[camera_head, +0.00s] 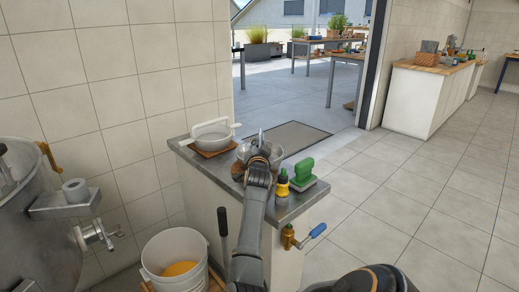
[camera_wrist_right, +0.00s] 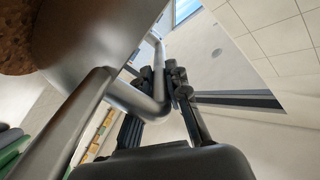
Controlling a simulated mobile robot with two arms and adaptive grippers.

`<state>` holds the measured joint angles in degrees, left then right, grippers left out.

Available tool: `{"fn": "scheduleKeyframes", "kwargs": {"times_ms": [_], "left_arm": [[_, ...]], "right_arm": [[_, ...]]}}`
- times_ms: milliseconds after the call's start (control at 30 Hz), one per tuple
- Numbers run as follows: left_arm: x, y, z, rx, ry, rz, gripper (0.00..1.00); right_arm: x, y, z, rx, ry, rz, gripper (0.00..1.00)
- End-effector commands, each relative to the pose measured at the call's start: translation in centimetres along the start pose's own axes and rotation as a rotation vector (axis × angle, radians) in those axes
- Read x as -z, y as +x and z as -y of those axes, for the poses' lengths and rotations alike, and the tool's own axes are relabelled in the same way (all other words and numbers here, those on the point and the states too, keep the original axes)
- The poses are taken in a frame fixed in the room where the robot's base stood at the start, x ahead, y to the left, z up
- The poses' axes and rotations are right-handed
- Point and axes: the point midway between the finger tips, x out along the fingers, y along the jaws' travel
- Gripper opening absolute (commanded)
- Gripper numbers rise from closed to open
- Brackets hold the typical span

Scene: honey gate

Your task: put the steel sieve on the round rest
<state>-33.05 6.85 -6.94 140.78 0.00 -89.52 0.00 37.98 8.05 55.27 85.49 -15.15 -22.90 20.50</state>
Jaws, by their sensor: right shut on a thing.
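My right gripper (camera_head: 261,158) is over the counter, shut on the handle of the steel sieve (camera_head: 275,151). In the right wrist view the fingers (camera_wrist_right: 164,88) close on a bent steel tube, and the sieve's smooth bowl (camera_wrist_right: 90,30) fills the upper left. The sieve is partly hidden behind the gripper in the head view. A brown, cork-like piece (camera_wrist_right: 14,40), perhaps the round rest, shows beside the bowl at the upper left corner of the wrist view. I cannot tell whether the sieve touches it. My left gripper is not in view.
A white two-handled strainer (camera_head: 211,136) sits on a wooden board at the counter's back left. A yellow-and-black bottle (camera_head: 283,184) and a green block-like item (camera_head: 302,174) stand right of my gripper. A brass tap (camera_head: 290,238) sticks out in front. A white bucket (camera_head: 176,255) stands below left.

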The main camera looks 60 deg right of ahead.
Motion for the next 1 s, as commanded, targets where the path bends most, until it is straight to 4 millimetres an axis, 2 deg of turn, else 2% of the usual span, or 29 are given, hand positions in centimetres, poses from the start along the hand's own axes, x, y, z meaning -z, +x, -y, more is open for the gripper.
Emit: {"fn": "scheduleKeyframes", "kwargs": {"times_ms": [100,400,433,533,867,1000], "left_arm": [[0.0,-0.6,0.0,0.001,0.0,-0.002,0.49],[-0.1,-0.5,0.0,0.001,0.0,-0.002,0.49],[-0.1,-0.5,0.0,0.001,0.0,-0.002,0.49],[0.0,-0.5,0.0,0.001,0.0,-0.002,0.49],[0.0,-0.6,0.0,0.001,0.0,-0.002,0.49],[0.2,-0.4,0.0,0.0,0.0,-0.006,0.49]], "right_arm": [[-0.2,0.0,-0.2,0.002,0.0,-0.004,0.0],[-0.5,0.0,-0.3,0.001,0.0,-0.003,0.0],[-0.6,0.0,-0.4,0.0,0.0,0.0,0.2],[-0.5,0.0,-0.3,0.0,0.0,0.0,0.39],[-0.3,0.0,-0.2,0.001,0.0,-0.002,0.39],[-0.3,-1.3,-0.1,0.001,-0.001,-0.001,0.39]]}}
